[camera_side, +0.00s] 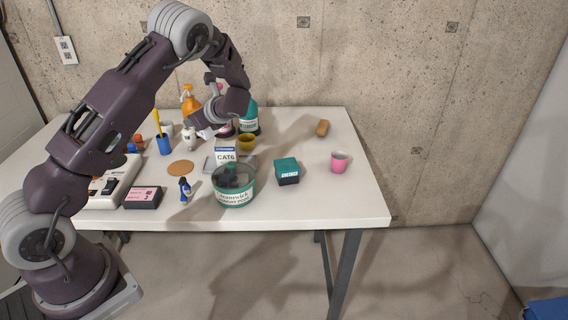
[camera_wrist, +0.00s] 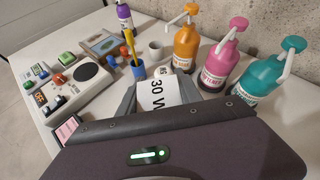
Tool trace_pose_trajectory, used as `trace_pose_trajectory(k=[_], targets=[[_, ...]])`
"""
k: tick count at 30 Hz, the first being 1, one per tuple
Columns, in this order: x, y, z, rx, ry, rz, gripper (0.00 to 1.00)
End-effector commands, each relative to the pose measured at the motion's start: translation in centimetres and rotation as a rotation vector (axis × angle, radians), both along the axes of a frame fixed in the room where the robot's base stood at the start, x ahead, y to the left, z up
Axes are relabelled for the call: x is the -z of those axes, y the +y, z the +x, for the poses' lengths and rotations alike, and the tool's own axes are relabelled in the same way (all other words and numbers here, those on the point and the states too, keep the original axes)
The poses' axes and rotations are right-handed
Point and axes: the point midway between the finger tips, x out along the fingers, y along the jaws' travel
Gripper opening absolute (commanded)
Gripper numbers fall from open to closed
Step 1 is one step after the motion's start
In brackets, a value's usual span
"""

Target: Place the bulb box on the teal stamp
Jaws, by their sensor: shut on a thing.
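The bulb box is a white box marked "30 W" in the wrist view (camera_wrist: 157,92). My gripper (camera_wrist: 150,98) is shut on it. In the side view my gripper (camera_side: 212,124) is above the back middle of the table, and a small white part of the bulb box (camera_side: 204,133) shows below it. Most of the box is hidden by my gripper. A teal block with a dark lower part and white lettering (camera_side: 287,171), apparently the teal stamp, sits on the table's right half. My gripper is behind it and to its left, well apart.
A teal-labelled tub (camera_side: 235,190) and a CAT6 box (camera_side: 226,156) stand between my gripper and the teal block. Orange (camera_wrist: 187,47), pink (camera_wrist: 218,58) and teal (camera_wrist: 262,78) pump bottles stand near the wall. The table's right front is clear.

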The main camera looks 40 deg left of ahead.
Motion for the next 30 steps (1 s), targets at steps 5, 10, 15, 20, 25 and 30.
trace_pose_trajectory(k=[5,10,15,20,25,30], targets=[[-1.6,-9.0,8.3,0.381,0.059,0.015,0.02],[-3.0,-16.8,12.9,0.660,0.108,0.051,0.02],[-3.6,-20.8,14.5,0.789,0.130,0.074,0.02],[-0.4,-21.5,14.7,0.811,0.142,0.078,0.02],[2.7,-21.4,14.7,0.809,0.138,0.077,0.02],[5.8,-21.4,14.7,0.807,0.136,0.078,0.02]])
